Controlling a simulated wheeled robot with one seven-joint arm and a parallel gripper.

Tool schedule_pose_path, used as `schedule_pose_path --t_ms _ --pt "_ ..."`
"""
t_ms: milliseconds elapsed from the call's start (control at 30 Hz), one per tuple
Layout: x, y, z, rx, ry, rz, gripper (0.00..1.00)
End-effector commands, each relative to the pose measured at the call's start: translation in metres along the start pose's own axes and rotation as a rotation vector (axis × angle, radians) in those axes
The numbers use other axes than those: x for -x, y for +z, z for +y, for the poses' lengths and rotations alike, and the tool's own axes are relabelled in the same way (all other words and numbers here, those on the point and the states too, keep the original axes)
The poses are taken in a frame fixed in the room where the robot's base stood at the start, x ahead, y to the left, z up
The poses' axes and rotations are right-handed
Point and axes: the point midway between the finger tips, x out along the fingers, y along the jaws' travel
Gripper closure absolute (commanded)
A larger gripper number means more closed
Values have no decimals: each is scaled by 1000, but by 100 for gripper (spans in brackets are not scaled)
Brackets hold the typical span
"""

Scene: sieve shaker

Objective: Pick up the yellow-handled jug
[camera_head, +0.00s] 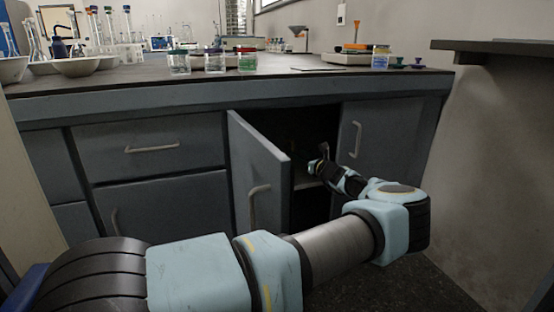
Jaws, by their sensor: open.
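I cannot make out a yellow-handled jug in the head view. My gripper (318,160) is at the opening of a dark cupboard (297,130) under the bench. It is open, and I see nothing between its fingers. The inside of the cupboard is mostly in shadow, and my arm and the open door hide part of it. A pale shelf edge (304,184) shows faintly beside the gripper.
The cupboard door (262,180) stands open to the left of my gripper, close to my arm. A closed door (378,150) is on the right. The bench top (290,66) above carries several small jars, bowls and glassware. A wall shelf (500,47) juts out at right.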

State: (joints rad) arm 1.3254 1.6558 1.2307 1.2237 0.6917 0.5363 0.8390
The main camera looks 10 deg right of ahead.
Motion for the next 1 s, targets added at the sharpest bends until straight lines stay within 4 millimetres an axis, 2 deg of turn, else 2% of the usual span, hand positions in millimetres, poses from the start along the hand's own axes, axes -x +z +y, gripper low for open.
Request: schedule_pose_path --t_ms 100,300,567,1000 --pt "-19 -7 4 -1 3 -1 49" --pt "-43 -5 5 -1 2 0 49" --pt "-46 -3 4 -1 1 0 49" --pt "-45 -4 4 -1 1 0 97"
